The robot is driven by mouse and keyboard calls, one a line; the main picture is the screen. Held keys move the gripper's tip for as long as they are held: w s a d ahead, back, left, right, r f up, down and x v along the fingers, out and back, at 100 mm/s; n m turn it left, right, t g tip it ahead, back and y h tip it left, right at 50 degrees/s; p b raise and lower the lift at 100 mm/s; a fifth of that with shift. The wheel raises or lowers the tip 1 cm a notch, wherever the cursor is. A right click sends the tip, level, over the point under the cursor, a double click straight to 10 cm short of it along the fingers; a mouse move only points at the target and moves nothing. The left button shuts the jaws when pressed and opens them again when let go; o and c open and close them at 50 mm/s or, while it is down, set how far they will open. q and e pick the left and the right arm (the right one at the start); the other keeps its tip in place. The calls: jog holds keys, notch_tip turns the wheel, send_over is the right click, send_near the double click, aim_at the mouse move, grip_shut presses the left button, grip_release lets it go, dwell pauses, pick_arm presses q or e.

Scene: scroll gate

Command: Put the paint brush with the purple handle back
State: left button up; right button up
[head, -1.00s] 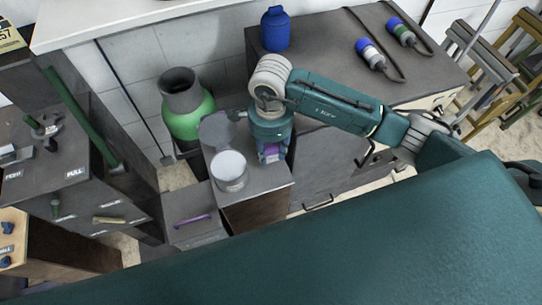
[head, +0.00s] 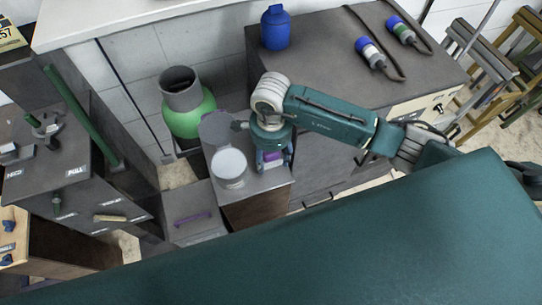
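My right gripper (head: 272,160) points down over the small grey-topped cabinet, right of the white round can. A small purple and white thing (head: 277,157) shows between and behind its fingers. The fingers look apart, but I cannot tell whether they grip it or whether it is the brush. A thin purple bar (head: 194,219) lies across a low grey box at the lower left of the can. I cannot tell whether it is a brush handle or part of the box. No brush bristles can be made out. My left gripper is not in view.
The white can (head: 230,166) stands close to the left of the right gripper. A green gas bottle (head: 190,119) stands behind. A blue bottle (head: 275,28) and two corded plugs (head: 370,53) are on the grey cabinet at the back right. My teal body covers the lower foreground.

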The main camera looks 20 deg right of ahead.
jog(key=shift+r, duration=0.2)
jog(key=shift+w+r, duration=0.1)
jog(key=shift+r, duration=0.25)
notch_tip(320, 180, up, 11)
jog(key=b, duration=0.2)
dwell(0.3)
